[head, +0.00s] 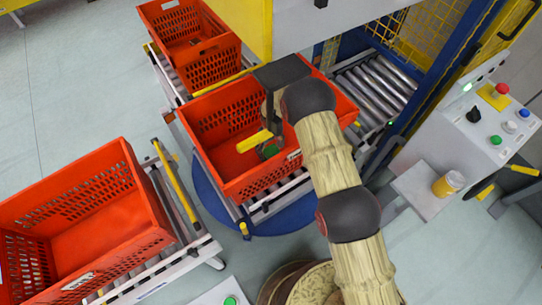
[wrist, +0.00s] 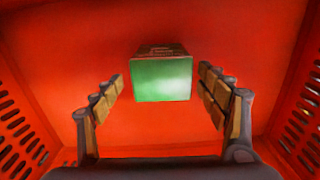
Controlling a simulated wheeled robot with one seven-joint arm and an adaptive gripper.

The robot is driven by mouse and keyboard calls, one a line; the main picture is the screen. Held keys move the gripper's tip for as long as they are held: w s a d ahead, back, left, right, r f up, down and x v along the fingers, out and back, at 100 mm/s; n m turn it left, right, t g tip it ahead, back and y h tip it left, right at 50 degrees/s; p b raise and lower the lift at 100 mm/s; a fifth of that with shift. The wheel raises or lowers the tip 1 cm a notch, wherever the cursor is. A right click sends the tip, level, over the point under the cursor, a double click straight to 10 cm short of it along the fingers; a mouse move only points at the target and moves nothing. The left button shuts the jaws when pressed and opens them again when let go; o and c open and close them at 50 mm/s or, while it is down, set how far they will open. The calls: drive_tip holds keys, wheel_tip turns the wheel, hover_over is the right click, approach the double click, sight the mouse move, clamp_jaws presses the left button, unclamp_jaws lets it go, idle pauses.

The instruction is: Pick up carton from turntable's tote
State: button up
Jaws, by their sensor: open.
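The turntable's tote (head: 215,135) is orange-red with slotted walls and sits on rollers over the blue turntable (head: 213,196). My gripper (head: 262,142) reaches down into this tote. In the wrist view my gripper (wrist: 165,105) is open, with one finger at each side. The carton (wrist: 162,78) shows between and beyond the fingers, with a green face towards the camera and a darker printed top. Gaps show between it and both fingers in the picture. In the head view a small green part of the carton (head: 270,149) shows beside my gripper; the rest is hidden by my arm.
Slotted tote walls (wrist: 20,125) flank my gripper closely. Another orange tote (head: 95,225) stands at the lower left, and one more (head: 190,40) at the upper left. A control box (head: 490,115) with buttons and a yellow cup (head: 447,184) are at the right.

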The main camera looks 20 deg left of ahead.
drive_tip(key=f, duration=0.1)
drive_tip(key=f+b, duration=0.1)
drive_tip(key=f, duration=0.2)
drive_tip(key=shift+s+d, duration=0.15)
drive_tip(key=shift+s, duration=0.2)
drive_tip(key=shift+f+b, duration=0.4)
drive_tip(key=shift+f, duration=0.05)
drive_tip(key=shift+r, duration=0.1)
drive_tip(key=shift+c, duration=0.6)
drive_tip(key=c, duration=1.4)
